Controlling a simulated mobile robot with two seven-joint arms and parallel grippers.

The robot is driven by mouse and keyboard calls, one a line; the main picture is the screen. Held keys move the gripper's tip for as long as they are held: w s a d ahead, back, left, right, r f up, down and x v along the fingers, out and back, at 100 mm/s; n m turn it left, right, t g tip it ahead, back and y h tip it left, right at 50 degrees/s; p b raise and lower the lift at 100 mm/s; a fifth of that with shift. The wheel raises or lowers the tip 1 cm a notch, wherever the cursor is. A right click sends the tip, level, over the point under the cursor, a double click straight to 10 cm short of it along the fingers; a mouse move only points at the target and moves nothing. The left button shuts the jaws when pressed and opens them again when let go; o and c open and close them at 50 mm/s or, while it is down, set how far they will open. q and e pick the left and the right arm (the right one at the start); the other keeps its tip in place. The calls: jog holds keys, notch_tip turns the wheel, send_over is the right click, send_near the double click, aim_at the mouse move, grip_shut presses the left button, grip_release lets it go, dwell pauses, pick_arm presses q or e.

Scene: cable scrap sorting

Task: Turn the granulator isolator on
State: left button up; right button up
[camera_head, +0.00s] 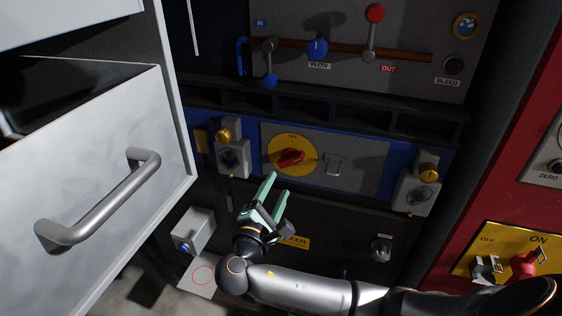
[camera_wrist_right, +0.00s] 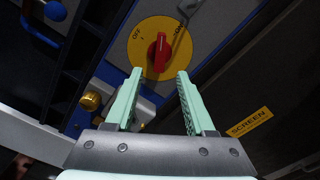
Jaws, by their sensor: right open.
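A red rotary handle (camera_head: 290,157) sits on a round yellow plate (camera_head: 279,144) marked OFF and ON, on the blue and grey panel. The handle's long axis runs roughly sideways in the head view; I cannot tell its exact setting. My right gripper (camera_head: 277,188) is open and empty, just below and in front of the handle. In the right wrist view, the red handle (camera_wrist_right: 160,52) is centred just beyond the open fingertips of the gripper (camera_wrist_right: 160,73), apart from them. The yellow plate also shows there (camera_wrist_right: 140,60). My left gripper is out of view.
A grey drawer with a bar handle (camera_head: 105,195) stands open at left. Latches with brass knobs (camera_head: 223,136) (camera_head: 428,170) flank the panel. Levers (camera_head: 371,35) are above, a SCREEN label (camera_head: 294,241) below. A red cabinet (camera_head: 500,170) with an OFF/ON plate (camera_head: 508,242) is at right.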

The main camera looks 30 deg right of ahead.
aim_at(289, 163)
jog(key=p+x, duration=0.1)
jog(key=x, duration=0.9)
jog(key=shift+w, duration=0.15)
grip_shut()
